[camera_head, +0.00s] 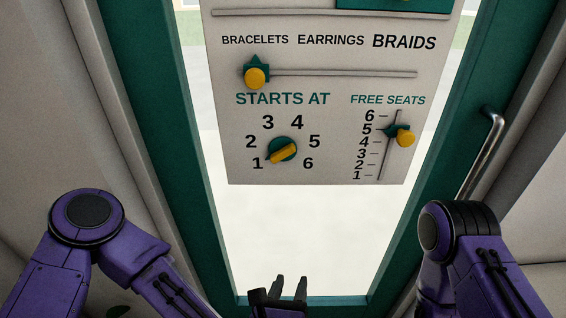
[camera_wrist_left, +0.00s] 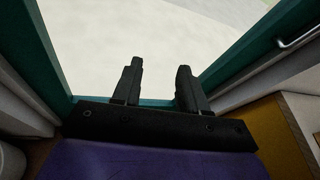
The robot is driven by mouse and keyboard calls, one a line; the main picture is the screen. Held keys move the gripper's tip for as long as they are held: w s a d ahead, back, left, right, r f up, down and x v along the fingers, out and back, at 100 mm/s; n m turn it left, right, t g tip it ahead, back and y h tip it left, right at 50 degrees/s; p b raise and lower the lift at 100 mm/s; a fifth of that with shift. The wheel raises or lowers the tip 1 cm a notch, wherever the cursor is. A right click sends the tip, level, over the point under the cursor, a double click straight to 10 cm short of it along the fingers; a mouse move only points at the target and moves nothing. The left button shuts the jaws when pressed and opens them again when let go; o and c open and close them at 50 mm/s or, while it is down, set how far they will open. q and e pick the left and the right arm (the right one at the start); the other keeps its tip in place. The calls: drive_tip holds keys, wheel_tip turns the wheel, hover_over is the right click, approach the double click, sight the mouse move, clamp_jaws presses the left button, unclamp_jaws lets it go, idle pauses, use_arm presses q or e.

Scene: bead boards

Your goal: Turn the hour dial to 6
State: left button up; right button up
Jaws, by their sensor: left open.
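The hour dial (camera_head: 283,150) is a green disc with a yellow bar, under "STARTS AT" on the white board (camera_head: 335,88) in the head view. Numbers 1 to 6 arc around it. The bar lies aslant, one end at the lower left toward the 1, the other at the upper right toward the 5. My left gripper (camera_head: 290,284) is below the board, apart from the dial, fingers pointing up. In the left wrist view the left gripper (camera_wrist_left: 160,70) is open and empty, with no dial in view. My right gripper is out of view; only its arm shows.
Above the dial is a horizontal slider with a yellow knob (camera_head: 256,77), at its left end. A green frame (camera_head: 425,170) with a metal handle (camera_head: 482,155) surrounds the board. Space below the board is clear.

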use_arm(q)
wheel_tip(320, 180, up, 9)
drive_tip(key=w+d+n+t, duration=0.1)
drive_tip(key=w+n+t, duration=0.15)
drive_tip(key=n, duration=0.65)
drive_tip(key=n+t+y, duration=0.2)
drive_tip(key=n+y, duration=0.2)
drive_tip(key=n, duration=1.3)
approach(283, 157)
drive_tip(key=w+p, duration=0.1)
drive_tip(key=w, duration=0.1)
drive_tip(key=w+p, duration=0.1)
drive_tip(key=w, duration=0.2)
drive_tip(key=w+p, duration=0.1)
drive_tip(key=w, duration=0.1)
drive_tip(key=shift+w+a+r+p, duration=0.2)
drive_tip(key=shift+w+r+p, duration=0.15)
drive_tip(key=shift+w+d+f, duration=0.1)
drive_tip(key=shift+w+f, duration=0.05)
drive_tip(key=shift+w, duration=0.35)
clamp_jaws()
